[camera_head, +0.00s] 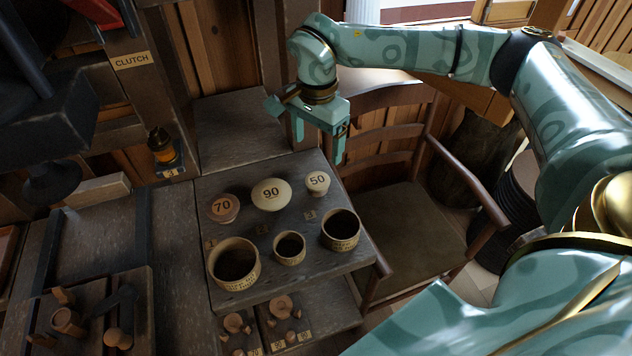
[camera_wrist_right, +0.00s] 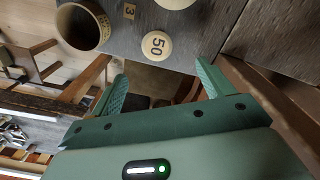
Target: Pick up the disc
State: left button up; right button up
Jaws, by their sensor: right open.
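Three round numbered discs stand in a row on the grey wooden board: a brown one marked 70 (camera_head: 223,208), a wide cream one marked 90 (camera_head: 271,195) and a small pale one marked 50 (camera_head: 317,182). The 50 disc also shows in the right wrist view (camera_wrist_right: 157,46), just beyond the space between the fingertips. My right gripper (camera_head: 320,143) is open and empty, above and behind the board's right back corner, apart from the discs. Its fingers also show in the wrist view (camera_wrist_right: 160,78). My left gripper is not in view.
Three dark-mouthed round cups (camera_head: 234,283) (camera_head: 289,261) (camera_head: 340,246) stand in front of the discs. A wooden chair (camera_head: 405,225) is right of the board. A small amber lamp (camera_head: 163,150) stands left. Small turned pieces (camera_head: 66,320) lie in the lower left tray.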

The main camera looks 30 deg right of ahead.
aim_at(319, 179)
notch_tip(319, 179, down, 4)
jog(key=shift+s+b, duration=0.1)
jog(key=shift+b, duration=0.2)
jog(key=f, duration=0.2)
jog(key=f+b, duration=0.1)
jog(key=f, duration=0.1)
jog(key=shift+s+f, duration=0.2)
jog(key=shift+f, duration=0.15)
jog(key=shift+f, duration=0.3)
jog(key=c, duration=1.1)
